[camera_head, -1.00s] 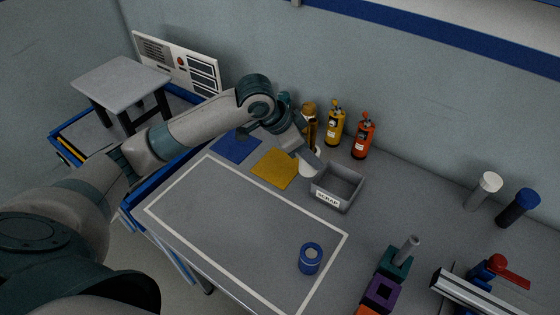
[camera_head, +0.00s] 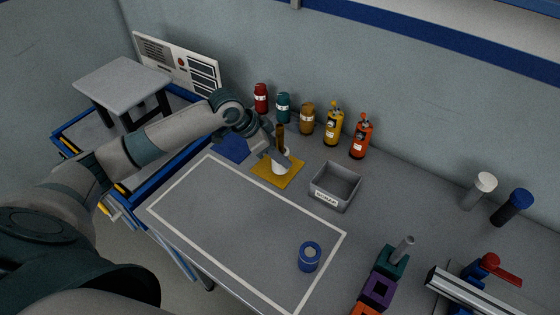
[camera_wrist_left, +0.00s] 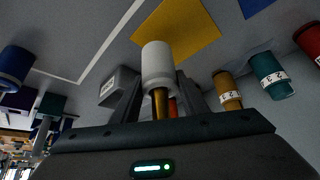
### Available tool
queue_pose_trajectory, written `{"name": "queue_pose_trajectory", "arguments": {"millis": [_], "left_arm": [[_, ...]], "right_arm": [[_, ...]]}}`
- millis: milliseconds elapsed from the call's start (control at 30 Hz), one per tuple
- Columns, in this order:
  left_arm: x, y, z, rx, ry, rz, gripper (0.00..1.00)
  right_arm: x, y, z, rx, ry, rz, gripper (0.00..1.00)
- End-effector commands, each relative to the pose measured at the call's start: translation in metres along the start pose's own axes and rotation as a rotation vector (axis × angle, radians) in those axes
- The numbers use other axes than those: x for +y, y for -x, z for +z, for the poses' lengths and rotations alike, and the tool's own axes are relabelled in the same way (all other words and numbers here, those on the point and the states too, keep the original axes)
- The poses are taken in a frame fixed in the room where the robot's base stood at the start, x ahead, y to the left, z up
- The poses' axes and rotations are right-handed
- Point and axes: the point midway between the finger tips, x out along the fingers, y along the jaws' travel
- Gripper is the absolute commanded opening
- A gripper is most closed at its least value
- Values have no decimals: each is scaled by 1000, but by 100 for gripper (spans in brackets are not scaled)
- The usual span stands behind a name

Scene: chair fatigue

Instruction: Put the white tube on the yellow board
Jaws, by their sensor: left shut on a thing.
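The white tube (camera_head: 280,167) is in my left gripper (camera_head: 277,153), its lower end over the yellow board (camera_head: 287,180). The board lies flat on the grey table. In the left wrist view the white tube (camera_wrist_left: 157,62) sits between the fingers, a gold-brown stem (camera_wrist_left: 160,103) below it in the picture. Its far end overlaps the near edge of the yellow board (camera_wrist_left: 185,28). I cannot tell whether the tube touches the board. My left gripper is shut on it. My right gripper is not in view.
A grey scrap bin (camera_head: 336,187) stands right of the board, and a blue board (camera_head: 233,148) lies left of it. Several coloured bottles (camera_head: 333,124) line the wall behind. A blue ring-shaped roll (camera_head: 309,257) stands near the front. The white-outlined area (camera_head: 235,215) is mostly clear.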

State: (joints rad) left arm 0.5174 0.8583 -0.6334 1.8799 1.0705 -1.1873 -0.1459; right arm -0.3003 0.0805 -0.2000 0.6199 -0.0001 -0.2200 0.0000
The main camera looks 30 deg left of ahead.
Motion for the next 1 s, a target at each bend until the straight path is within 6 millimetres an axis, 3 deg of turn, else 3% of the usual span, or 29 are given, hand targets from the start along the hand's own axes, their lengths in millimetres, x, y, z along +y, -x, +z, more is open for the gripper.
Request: {"name": "queue_pose_trajectory", "arguments": {"millis": [333,767,800,867,1000], "left_arm": [[1,-29,19,-1,1,1,16],[0,-34,22,0,0,0,16],[0,-34,23,-2,0,0,45],[0,-34,23,-1,0,0,59],[1,-34,23,-2,0,1,59]], "right_arm": [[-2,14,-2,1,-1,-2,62],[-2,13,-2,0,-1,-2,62],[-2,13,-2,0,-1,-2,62],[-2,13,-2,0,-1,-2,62],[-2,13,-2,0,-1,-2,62]]}}
